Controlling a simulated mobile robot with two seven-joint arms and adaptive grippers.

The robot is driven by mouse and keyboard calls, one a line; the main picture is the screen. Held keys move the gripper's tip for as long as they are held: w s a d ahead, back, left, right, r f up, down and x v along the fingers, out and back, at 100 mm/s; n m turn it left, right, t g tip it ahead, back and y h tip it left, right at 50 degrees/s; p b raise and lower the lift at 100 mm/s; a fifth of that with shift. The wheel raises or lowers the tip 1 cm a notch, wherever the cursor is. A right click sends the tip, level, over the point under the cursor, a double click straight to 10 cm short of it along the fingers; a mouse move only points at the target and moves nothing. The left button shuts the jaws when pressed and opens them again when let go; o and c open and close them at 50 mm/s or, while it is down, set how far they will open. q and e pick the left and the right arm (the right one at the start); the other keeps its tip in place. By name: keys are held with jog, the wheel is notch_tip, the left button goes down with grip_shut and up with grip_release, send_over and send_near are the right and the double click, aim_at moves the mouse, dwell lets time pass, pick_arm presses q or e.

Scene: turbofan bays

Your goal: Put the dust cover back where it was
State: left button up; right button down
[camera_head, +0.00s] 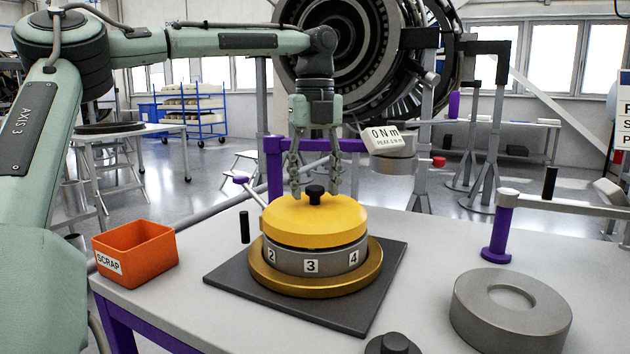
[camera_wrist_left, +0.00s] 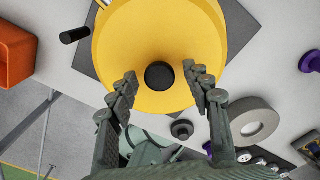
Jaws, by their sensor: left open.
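The dust cover (camera_head: 300,222) is a yellow disc with a black knob (camera_head: 315,193) on top. It sits on a grey numbered ring (camera_head: 310,262) in a gold-coloured base (camera_head: 318,287). My left gripper (camera_head: 316,192) points down over the cover, its fingers apart on either side of the knob. In the left wrist view the cover (camera_wrist_left: 160,40) lies beneath the open fingers (camera_wrist_left: 162,82), and the knob (camera_wrist_left: 160,75) shows between them without visible contact. My right gripper is not in view.
A dark square mat (camera_head: 352,318) lies under the base. An orange scrap bin (camera_head: 135,254) stands at left, a grey ring (camera_head: 510,310) at right. A black peg (camera_head: 245,227) stands beside the base. A torque display (camera_head: 385,138) is behind. The tabletop between mat and grey ring is clear.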

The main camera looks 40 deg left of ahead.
aim_at(315, 187)
pick_arm(q)
jog(key=shift+r, duration=0.1)
notch_tip(315, 187, up, 13)
dwell(0.4)
dwell(0.5)
